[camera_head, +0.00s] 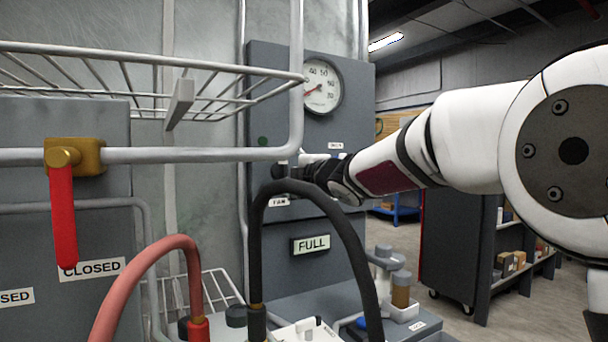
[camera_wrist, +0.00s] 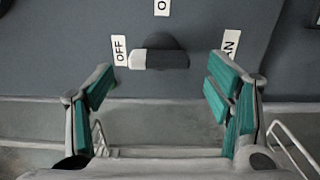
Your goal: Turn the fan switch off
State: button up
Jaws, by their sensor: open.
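The fan switch is a dark rotary knob (camera_wrist: 172,59) with a pale bar-shaped end, on a grey panel. In the wrist view its pale end points left at the OFF label (camera_wrist: 119,50). A label ending in N (camera_wrist: 231,42) is at the right, partly hidden by a finger. My gripper (camera_wrist: 162,68) is open, with its green-padded fingers on either side of the knob and apart from it. In the head view my gripper (camera_head: 290,170) is at the grey panel (camera_head: 265,90), just above the FAN label (camera_head: 279,202); it hides the switch there.
A pressure gauge (camera_head: 322,87) is above the switch. A black hose (camera_head: 330,205) arches in front of the panel. A wire rack (camera_head: 215,72), pipes and a red-handled valve (camera_head: 62,210) stand at the left. A FULL sign (camera_head: 311,244) is below.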

jog(key=v, duration=0.9)
jog(key=shift+s+d, duration=0.2)
jog(key=shift+s, duration=0.05)
